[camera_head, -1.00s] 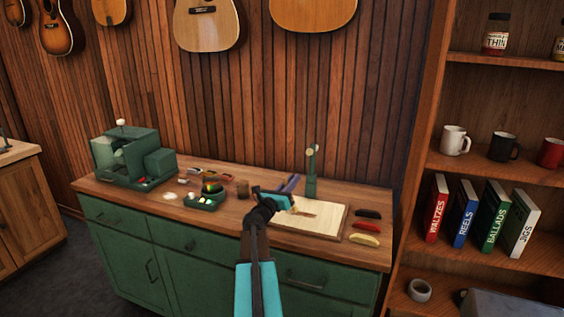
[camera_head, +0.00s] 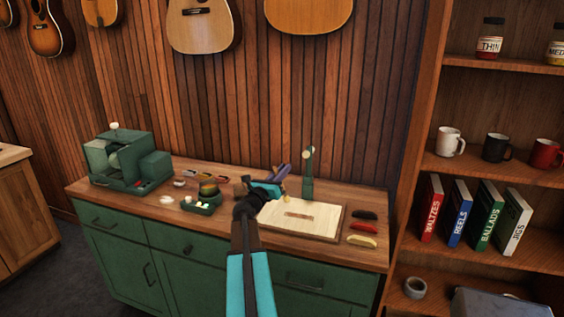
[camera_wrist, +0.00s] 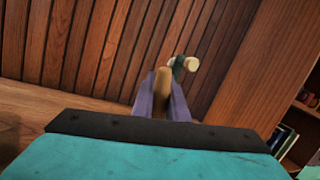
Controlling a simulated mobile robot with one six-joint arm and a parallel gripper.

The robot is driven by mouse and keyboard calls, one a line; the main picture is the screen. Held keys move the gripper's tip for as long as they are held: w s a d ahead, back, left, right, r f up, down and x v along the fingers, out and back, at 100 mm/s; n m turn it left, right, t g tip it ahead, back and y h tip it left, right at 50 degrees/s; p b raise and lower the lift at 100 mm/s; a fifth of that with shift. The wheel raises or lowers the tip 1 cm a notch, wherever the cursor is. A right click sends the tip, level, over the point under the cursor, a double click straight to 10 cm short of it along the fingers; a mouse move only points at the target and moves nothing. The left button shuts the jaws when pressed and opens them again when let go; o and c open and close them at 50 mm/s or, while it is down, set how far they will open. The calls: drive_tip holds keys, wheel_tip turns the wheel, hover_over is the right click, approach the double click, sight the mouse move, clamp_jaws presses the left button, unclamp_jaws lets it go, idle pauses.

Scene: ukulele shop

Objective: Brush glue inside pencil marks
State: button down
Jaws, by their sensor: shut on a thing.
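My gripper (camera_head: 281,174) has purple fingers and is above the back left part of a pale wooden board (camera_head: 325,213) on the bench. In the wrist view, the fingers are shut on a rounded tan wooden handle (camera_wrist: 162,84), apparently a brush. In the head view, a small yellowish tip (camera_head: 287,198) shows below the fingers, over the board's back left part; I cannot tell if it touches. A brown strip (camera_head: 299,215) lies across the middle of the board. Pencil marks are too small to make out. The rest of the brush is hidden by my gripper.
A green post (camera_head: 308,175) stands behind the board. Dark, red and yellow pieces (camera_head: 363,228) lie to its right. A green tray (camera_head: 202,206) with small items and a green machine (camera_head: 128,158) stand left. Shelves with mugs and books rise at the right.

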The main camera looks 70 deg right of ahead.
wheel_tip(320, 180, up, 3)
drive_tip(key=shift+w+f+p, duration=0.1)
drive_tip(key=shift+f+p, duration=0.1)
drive_tip(key=shift+p, duration=0.45)
